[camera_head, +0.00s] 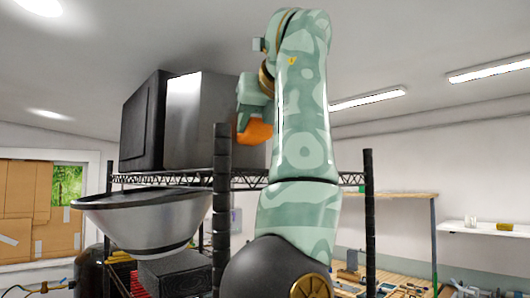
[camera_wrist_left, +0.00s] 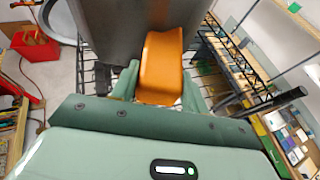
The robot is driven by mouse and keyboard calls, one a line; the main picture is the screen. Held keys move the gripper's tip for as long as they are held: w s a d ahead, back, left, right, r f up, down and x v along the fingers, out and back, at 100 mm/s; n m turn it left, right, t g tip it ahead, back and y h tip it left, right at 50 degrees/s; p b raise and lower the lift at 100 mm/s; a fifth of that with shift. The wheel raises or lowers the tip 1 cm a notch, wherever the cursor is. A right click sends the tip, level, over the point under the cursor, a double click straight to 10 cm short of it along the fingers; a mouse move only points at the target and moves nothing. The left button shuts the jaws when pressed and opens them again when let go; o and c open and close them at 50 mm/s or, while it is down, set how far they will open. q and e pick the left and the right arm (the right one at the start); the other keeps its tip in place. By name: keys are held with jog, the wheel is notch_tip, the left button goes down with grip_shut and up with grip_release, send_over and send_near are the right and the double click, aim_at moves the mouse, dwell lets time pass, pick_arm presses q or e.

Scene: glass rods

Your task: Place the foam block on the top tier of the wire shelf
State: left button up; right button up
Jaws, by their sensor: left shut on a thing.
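The orange foam block (camera_head: 255,132) is held in my left gripper (camera_head: 250,112), beside the metal appliance and higher in the picture than the top tier of the black wire shelf (camera_head: 250,181). In the left wrist view the foam block (camera_wrist_left: 160,66) sits between the two green fingers of my left gripper (camera_wrist_left: 160,92), which are shut on it. Wire mesh of the shelf (camera_wrist_left: 205,70) shows around and below it. I cannot tell whether the block touches the mesh. My arm hides part of the shelf's top tier. My right gripper is not in view.
A large metal appliance (camera_head: 193,122) stands on the top tier, close to the block. The black shelf post (camera_head: 221,200) rises near my arm. A workbench (camera_head: 400,280) stands behind at right.

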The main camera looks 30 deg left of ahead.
pick_arm(q)
jog(key=shift+w+a+f, duration=0.25)
jog(key=shift+w+f, duration=0.2)
jog(key=shift+f, duration=0.25)
jog(key=shift+a+f, duration=0.1)
jog(key=shift+f, duration=0.1)
jog(key=f, duration=0.3)
jog(key=shift+w, duration=0.2)
jog(key=shift+w+f, duration=0.2)
jog(key=shift+f, duration=0.25)
jog(key=shift+s, duration=0.15)
